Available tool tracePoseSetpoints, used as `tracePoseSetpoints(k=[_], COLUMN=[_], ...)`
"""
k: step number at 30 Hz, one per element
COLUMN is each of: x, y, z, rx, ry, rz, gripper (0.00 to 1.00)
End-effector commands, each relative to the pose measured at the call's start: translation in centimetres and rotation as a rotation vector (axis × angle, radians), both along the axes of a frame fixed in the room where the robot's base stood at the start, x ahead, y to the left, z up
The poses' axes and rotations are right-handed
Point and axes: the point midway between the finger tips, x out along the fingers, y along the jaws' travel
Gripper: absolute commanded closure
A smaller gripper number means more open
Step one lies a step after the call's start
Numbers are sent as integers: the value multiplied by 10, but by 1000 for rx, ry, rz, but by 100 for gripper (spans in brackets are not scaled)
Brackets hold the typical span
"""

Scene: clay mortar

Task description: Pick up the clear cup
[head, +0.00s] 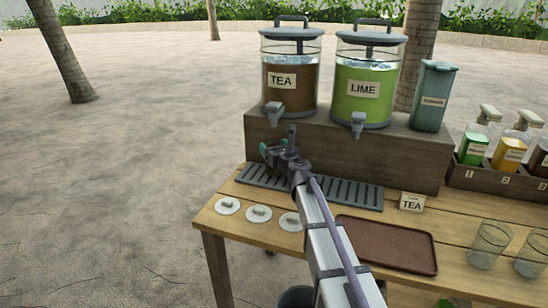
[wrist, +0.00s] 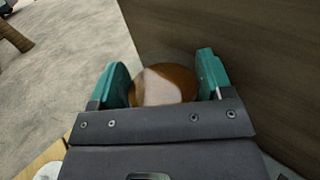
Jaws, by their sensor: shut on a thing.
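In the wrist view, my gripper (wrist: 162,64) is shut on a clear cup (wrist: 162,88) between its two teal fingers. The cup has brown liquid in it. In the head view, my gripper (head: 279,151) is at the left part of the drip grate, below the tea dispenser's tap. The held cup is hidden there behind the gripper. Two more clear cups, one (head: 489,244) and another (head: 532,252), stand at the right of the wooden table.
The tea dispenser (head: 290,92) and lime dispenser (head: 367,90) stand on a wooden block (head: 400,160) behind the grate (head: 345,193). A brown tray (head: 388,245), a "TEA" card (head: 412,202) and round white lids (head: 259,214) lie on the table. Pump bottles (head: 475,146) stand at right.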

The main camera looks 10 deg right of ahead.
Motion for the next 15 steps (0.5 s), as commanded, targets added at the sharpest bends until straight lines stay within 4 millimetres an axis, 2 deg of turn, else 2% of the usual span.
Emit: tracePoseSetpoints(k=[5, 13, 15], x=[0, 0, -17], y=[0, 0, -4], z=[10, 45, 36], rx=[0, 0, 0], ry=[0, 0, 0], rz=[0, 0, -1], gripper=[86, 86, 86])
